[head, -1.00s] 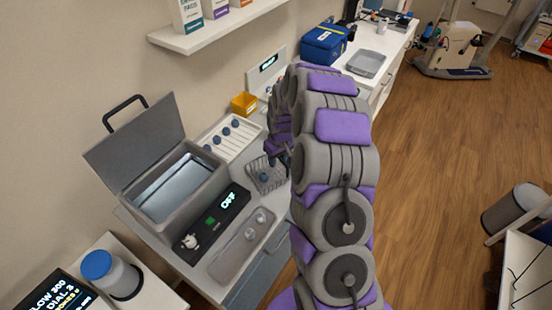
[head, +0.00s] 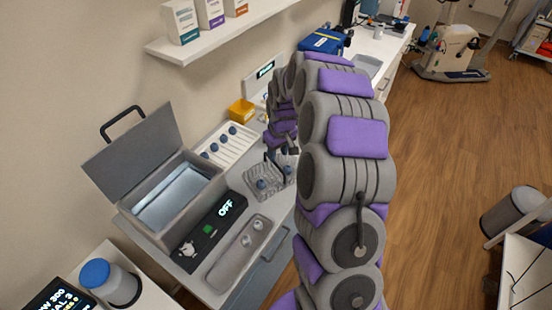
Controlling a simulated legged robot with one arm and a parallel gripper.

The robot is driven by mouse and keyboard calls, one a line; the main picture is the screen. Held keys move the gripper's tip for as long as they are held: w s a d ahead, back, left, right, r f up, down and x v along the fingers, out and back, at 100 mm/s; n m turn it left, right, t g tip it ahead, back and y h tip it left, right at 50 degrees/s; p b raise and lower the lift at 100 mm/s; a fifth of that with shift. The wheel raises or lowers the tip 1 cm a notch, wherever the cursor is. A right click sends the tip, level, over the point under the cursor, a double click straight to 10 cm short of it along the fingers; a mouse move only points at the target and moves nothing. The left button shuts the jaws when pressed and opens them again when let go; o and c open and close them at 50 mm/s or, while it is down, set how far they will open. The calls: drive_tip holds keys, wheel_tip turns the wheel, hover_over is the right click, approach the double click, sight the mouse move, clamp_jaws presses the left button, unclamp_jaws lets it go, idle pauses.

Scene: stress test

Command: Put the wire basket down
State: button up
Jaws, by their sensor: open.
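The wire basket (head: 254,192) stands on the grey counter top (head: 237,206), with a small dark blue round thing (head: 261,184) inside it. My gripper (head: 279,154) is at the basket's far right side, just above it, with its dark fingers open. My arm hides part of the gripper and the basket's right edge. I cannot tell whether the fingers touch the basket.
An open metal bath (head: 172,200) with its lid up stands left of the basket, with a control box (head: 212,229) reading OFF. A shallow tray (head: 237,255) lies in front. A white rack (head: 228,146) with several blue knobs and a yellow bin (head: 241,111) are behind.

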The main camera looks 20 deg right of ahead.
drive_tip(key=s+a+r+g, duration=0.1)
drive_tip(key=s+a+r, duration=0.3)
drive_tip(key=s+r, duration=0.35)
drive_tip(key=s+a+r, duration=0.5)
drive_tip(key=s+r, duration=0.1)
drive_tip(key=s, duration=0.2)
drive_tip(key=s+a+r+m+g, duration=0.1)
drive_tip(key=s, duration=1.1)
drive_tip(key=s+a+r+m+g, duration=0.1)
drive_tip(key=s+a, duration=0.1)
drive_tip(key=s, duration=1)
drive_tip(key=shift+s+a+r, duration=0.15)
drive_tip(key=shift+a+r, duration=0.15)
drive_tip(key=shift+r, duration=0.1)
drive_tip(key=shift+s+d, duration=0.1)
drive_tip(key=shift+c, duration=0.3)
